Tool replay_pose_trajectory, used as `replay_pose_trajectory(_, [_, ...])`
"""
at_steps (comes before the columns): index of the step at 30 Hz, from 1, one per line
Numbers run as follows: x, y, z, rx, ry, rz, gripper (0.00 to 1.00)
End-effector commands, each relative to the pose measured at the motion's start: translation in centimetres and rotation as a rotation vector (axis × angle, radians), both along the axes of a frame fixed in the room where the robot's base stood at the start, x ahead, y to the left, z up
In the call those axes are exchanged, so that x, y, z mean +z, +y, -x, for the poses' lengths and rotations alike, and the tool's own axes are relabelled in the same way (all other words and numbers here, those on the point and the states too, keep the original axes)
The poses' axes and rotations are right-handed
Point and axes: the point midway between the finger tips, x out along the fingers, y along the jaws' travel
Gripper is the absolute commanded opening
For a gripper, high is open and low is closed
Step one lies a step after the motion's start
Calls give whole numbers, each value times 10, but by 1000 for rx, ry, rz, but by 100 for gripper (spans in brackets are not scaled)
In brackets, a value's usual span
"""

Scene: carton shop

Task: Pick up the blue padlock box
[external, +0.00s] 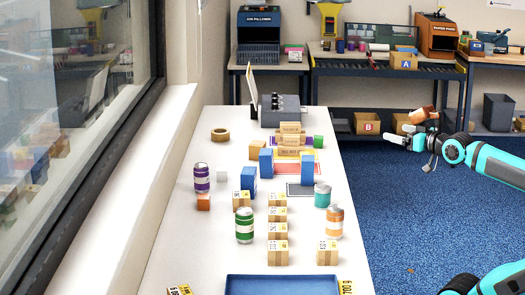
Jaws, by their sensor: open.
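Three upright blue boxes stand on the white table: one at the middle (266,162), one to its right (307,167), and one nearer and to the left (248,182). Their markings are too small to read, so I cannot tell which is the padlock box. My gripper (397,134) is off the table's right side, above the blue floor, pointing left. Its pale fingers are apart with nothing seen between them. It is well away from all three blue boxes.
Cans, including a purple one (202,178) and a green one (244,225), and several small cartons crowd the table's near half. A blue tray (282,278) lies at the near edge. A grey machine (282,112) stands at the far end. A window runs along the left.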

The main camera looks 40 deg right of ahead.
Motion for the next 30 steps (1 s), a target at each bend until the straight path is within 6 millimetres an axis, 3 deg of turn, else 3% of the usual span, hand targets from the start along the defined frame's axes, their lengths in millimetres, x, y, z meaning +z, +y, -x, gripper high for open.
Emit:
replay_pose_trajectory(8, [1,-1,-12,-2,41,15,89])
replay_pose_trajectory(20, [1,-9,-102,36,364,147,89])
replay_pose_trajectory(30, [-13,-14,-179,156,641,247,89])
